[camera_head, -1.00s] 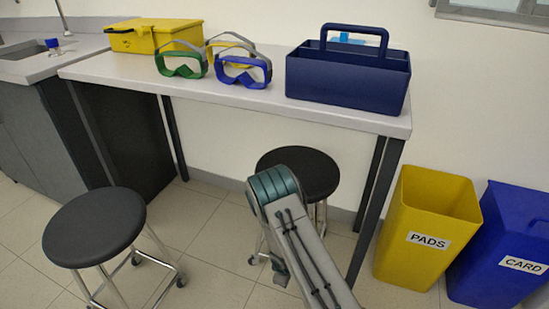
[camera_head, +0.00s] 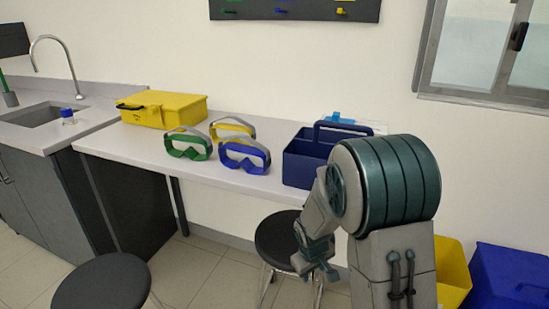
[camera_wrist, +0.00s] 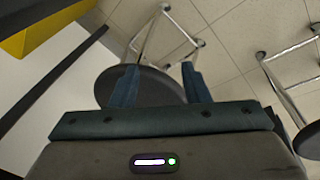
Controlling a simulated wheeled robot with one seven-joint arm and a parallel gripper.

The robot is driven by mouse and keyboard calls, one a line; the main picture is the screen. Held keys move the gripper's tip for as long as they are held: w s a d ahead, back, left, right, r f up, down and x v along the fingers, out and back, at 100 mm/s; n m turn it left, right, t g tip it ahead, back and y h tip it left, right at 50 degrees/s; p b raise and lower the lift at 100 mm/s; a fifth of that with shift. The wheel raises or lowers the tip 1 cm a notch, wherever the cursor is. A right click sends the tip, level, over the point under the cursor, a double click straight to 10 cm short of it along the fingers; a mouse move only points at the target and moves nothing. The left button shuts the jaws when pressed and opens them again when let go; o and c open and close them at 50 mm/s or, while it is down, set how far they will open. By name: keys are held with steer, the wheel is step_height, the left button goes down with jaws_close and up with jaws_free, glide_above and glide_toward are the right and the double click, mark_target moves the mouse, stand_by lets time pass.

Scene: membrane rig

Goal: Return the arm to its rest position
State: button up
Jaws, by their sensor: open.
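My arm is folded up at the right of the head view, its elbow raised in front of the bench and bins. My gripper (camera_head: 322,262) hangs below the elbow, in front of the bench's front edge and over the black stool by the bench. In the wrist view my gripper (camera_wrist: 160,88) shows two fingers spread apart with nothing between them. The black stool seat (camera_wrist: 135,92) lies beyond the fingers, apart from them.
The bench (camera_head: 130,146) holds a yellow case (camera_head: 165,110), green goggles (camera_head: 188,146), blue goggles (camera_head: 244,157), yellow goggles (camera_head: 232,125) and a navy caddy (camera_head: 303,160). A near stool (camera_head: 105,283), a yellow bin (camera_head: 455,270) and a blue bin (camera_head: 510,275) stand on the floor.

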steer(key=s+d+r+m+p, duration=0.1)
steer(key=s+r+m+p, duration=0.1)
steer(key=s+r+p, duration=0.2)
steer(key=s+d+r+m+p, duration=0.1)
steer(key=s+r+p, duration=0.4)
steer(key=s+r, duration=0.5)
steer(key=s+d+r+m+y+p, duration=0.1)
steer(key=s+r+p, duration=0.4)
steer(key=r, duration=1.4)
steer(key=s+d+m, duration=0.1)
steer(key=s+m, duration=0.1)
steer(key=shift+s+r, duration=0.15)
steer(key=shift+s, duration=0.25)
steer(key=shift+c, duration=0.6)
